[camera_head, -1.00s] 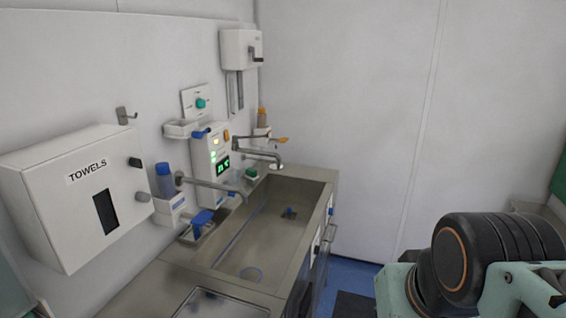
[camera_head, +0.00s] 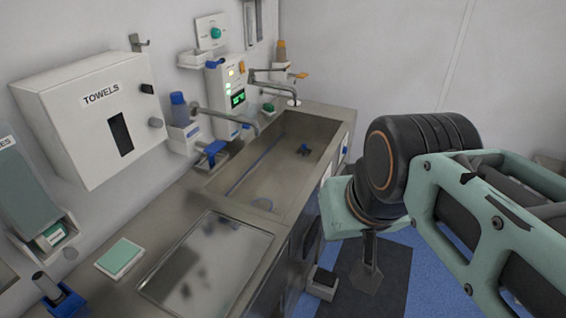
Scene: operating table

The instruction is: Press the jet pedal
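Two pedal-like items show on the floor beside the sink unit. The other is a grey plate with an upright stem (camera_head: 367,273), on the dark mat, partly hidden behind my arm. I cannot tell which of them is the jet pedal; no label is readable. My arm's black joint and pale green links fill the right side, above the mat. My gripper's fingers cannot be made out.
The steel counter with its sink (camera_head: 262,172) and tray (camera_head: 207,264) runs along the left wall. A towel box (camera_head: 95,120) hangs above it. The dark mat (camera_head: 392,277) lies on blue floor (camera_head: 435,275), which is open near the mat.

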